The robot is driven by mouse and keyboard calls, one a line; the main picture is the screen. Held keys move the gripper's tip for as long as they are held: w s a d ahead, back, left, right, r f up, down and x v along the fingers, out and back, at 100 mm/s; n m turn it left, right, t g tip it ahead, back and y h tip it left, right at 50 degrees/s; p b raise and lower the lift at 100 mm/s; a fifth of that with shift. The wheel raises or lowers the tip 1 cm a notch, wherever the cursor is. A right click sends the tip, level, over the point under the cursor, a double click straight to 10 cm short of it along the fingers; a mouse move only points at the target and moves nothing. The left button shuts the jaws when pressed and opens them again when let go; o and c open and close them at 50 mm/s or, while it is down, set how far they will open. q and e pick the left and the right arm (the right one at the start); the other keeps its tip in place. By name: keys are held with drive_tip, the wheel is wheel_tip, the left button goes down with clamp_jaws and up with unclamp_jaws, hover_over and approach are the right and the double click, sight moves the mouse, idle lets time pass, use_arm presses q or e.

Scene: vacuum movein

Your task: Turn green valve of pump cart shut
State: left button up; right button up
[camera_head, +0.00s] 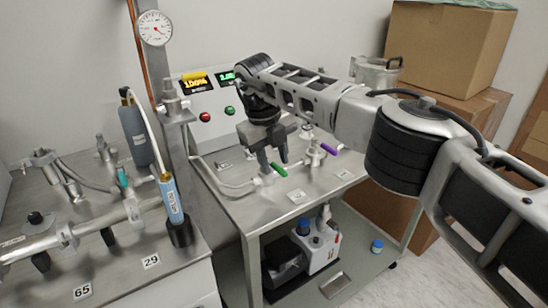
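The pump cart (345,187) is a steel cart right of centre. Its green valve handle (279,169) sits on the cart top at the front left, on a pale pipe fitting. A purple valve handle (328,149) stands to its right and farther back. My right arm comes in from the right, and my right gripper (274,157) points down just above the green handle. Its fingers look apart with nothing between them. I cannot tell whether a finger touches the handle. My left gripper is not in view.
A control box (213,109) with lit displays stands behind the valves. A steel post with a gauge (154,28) rises to the left, beside a bench (125,265) with pipes and blue cylinders. Cardboard boxes (445,45) stand behind my arm.

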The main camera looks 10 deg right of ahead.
drive_tip(key=shift+r, duration=0.1)
